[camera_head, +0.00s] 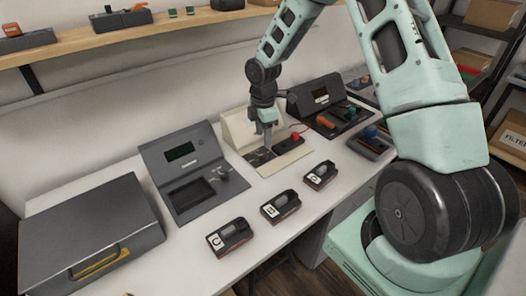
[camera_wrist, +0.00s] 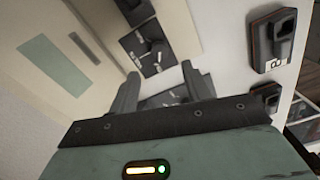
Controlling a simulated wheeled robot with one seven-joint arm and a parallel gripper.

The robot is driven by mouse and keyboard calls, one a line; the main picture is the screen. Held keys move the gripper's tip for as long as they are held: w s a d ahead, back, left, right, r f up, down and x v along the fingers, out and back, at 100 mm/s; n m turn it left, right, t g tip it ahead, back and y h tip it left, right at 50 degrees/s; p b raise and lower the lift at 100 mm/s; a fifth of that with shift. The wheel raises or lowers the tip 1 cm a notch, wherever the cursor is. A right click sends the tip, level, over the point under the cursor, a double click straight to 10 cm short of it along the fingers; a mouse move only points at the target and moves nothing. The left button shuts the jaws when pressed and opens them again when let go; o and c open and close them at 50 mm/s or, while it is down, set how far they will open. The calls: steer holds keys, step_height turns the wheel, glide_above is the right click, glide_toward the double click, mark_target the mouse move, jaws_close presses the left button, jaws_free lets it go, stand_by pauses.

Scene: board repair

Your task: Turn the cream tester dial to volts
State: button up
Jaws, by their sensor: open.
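The cream tester (camera_head: 238,128) stands on the white bench, with an upright back panel and a flat base. It also fills the left of the wrist view (camera_wrist: 88,22), with a pale green screen. A dark panel with white marks and a dark knob (camera_wrist: 157,47) shows there beyond my fingers; I cannot read its setting. My gripper (camera_head: 267,149) points down over the tester's base and hides part of it. In the wrist view my gripper (camera_wrist: 163,92) is open with nothing held. Another marked dark patch lies between the fingers. I cannot tell whether the fingers touch anything.
A dark grey tester (camera_head: 162,158) stands left of the cream one, and a black tester (camera_head: 303,99) to its right. Small black meters (camera_head: 230,238) sit along the front. A grey case (camera_head: 85,225) fills the bench's left end. A wooden shelf (camera_head: 140,32) runs above.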

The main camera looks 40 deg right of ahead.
mark_target(263, 155)
step_height(263, 155, down, 8)
steer(key=shift+r, duration=0.1)
stand_by(0.4)
steer(key=c, duration=1)
